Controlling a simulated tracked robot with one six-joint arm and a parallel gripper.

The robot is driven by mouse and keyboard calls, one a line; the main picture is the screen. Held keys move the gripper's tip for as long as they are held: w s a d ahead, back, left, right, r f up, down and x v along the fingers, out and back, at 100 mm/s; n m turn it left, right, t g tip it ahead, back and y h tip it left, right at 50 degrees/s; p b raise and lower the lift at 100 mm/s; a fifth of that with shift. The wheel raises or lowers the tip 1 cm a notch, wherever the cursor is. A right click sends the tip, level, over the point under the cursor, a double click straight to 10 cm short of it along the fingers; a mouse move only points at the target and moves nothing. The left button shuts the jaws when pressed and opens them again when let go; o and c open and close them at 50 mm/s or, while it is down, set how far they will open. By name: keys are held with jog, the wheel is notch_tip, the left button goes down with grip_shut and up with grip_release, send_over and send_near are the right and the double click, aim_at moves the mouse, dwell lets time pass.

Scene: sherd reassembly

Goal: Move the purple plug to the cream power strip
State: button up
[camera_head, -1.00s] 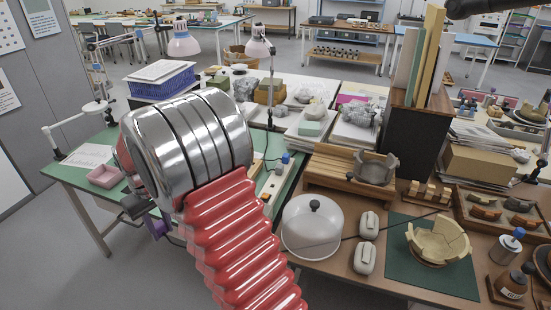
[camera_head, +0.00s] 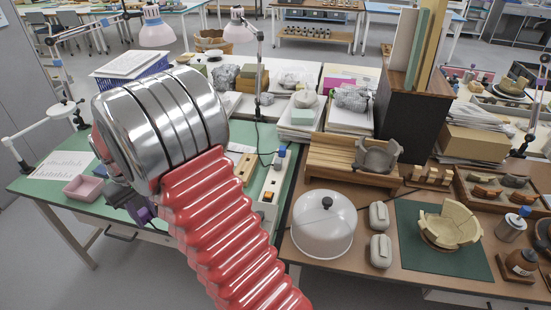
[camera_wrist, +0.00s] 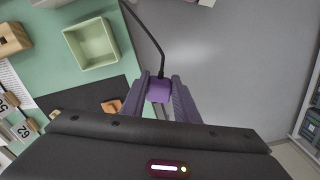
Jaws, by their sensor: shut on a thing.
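The purple plug (camera_wrist: 159,90) is held between the two fingers of my gripper (camera_wrist: 159,80) in the wrist view, with a black cable running up from it. Grey floor shows behind it, past the edge of the green table. In the head view the plug (camera_head: 143,213) shows small and dark purple below my arm's metal cuff, beside the front edge of the green table. The cream power strip (camera_head: 269,190) lies on the green table's right part, to the right of my arm. A blue-topped plug stands at its far end. My red arm sleeve hides some of the table near it.
A pink tray (camera_head: 82,187) and a printed sheet lie on the green table's left. A white domed lid (camera_head: 323,228) stands on the brown table at right, near two pale rounded objects. Desk lamps stand behind. A pale green tray (camera_wrist: 91,44) shows in the wrist view.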

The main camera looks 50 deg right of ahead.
jog(key=shift+d, duration=0.25)
jog(key=d+n, duration=0.1)
jog(key=d, duration=1.1)
jog(key=n, duration=0.4)
send_over(276, 183)
jog(key=f, duration=0.2)
jog(key=shift+s+d+r, duration=0.1)
jog(key=shift+f, duration=3.25)
jog(key=shift+f, duration=0.9)
